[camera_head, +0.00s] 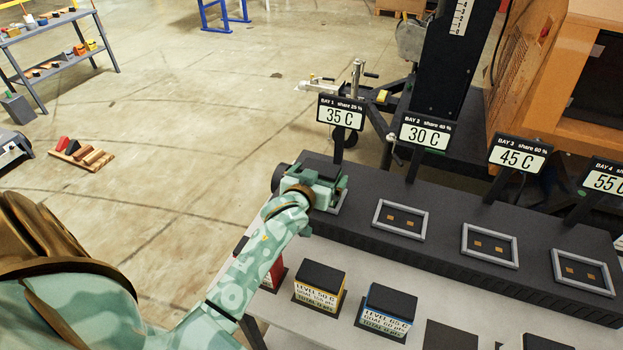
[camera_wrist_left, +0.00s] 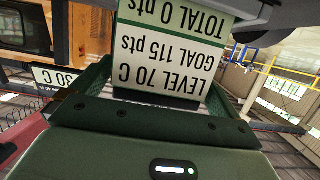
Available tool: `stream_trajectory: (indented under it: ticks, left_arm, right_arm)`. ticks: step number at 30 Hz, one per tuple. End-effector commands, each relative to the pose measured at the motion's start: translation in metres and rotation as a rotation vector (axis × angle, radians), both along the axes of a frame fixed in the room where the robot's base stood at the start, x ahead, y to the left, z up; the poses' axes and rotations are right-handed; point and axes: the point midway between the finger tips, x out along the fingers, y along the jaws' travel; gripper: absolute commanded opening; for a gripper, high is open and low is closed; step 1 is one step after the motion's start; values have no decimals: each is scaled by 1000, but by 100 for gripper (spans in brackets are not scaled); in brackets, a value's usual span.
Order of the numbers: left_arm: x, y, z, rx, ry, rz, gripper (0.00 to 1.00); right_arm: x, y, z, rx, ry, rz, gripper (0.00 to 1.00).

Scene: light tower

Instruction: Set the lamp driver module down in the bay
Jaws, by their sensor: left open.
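My left gripper (camera_head: 322,190) is at the bay 1 end of the dark rack, under the sign reading 35 C (camera_head: 340,116). In the left wrist view, a module with a pale label (camera_wrist_left: 172,45) reads LEVEL 70 C, GOAL 115 pts, upside down in the picture. It stands between the gripper's green fingers (camera_wrist_left: 155,100), which are open. In the head view the gripper hides the module and most of bay 1. I cannot tell how the module's base sits in the bay frame. My right gripper is not in view.
Bays with grey frames (camera_head: 400,236) stand empty to the right, under signs of 30 C, 45 C and 55 C. In front, a yellow-trimmed module (camera_head: 320,284), a blue-trimmed module (camera_head: 388,309) and a partly hidden red one stand on the grey shelf. The floor left is mostly open.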

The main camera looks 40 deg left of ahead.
Motion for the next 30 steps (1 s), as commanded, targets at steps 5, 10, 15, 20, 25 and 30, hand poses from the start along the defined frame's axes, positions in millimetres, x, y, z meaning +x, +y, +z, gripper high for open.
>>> stream_trajectory:
  ticks: [5,10,15,20,25,30]
  left_arm:
    - [-37,-9,15,-3,-1,1,100]
    - [-74,-17,26,-1,0,1,100]
    - [-97,-23,32,-1,-1,2,100]
    - [-104,-25,34,0,-1,1,100]
    - [-104,-25,34,1,-1,1,100]
    - [-104,-25,33,1,-1,1,100]
  right_arm:
    - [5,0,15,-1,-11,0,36]
    - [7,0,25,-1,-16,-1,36]
    - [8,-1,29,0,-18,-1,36]
    - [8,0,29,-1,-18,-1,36]
    - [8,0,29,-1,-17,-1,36]
    - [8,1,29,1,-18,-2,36]
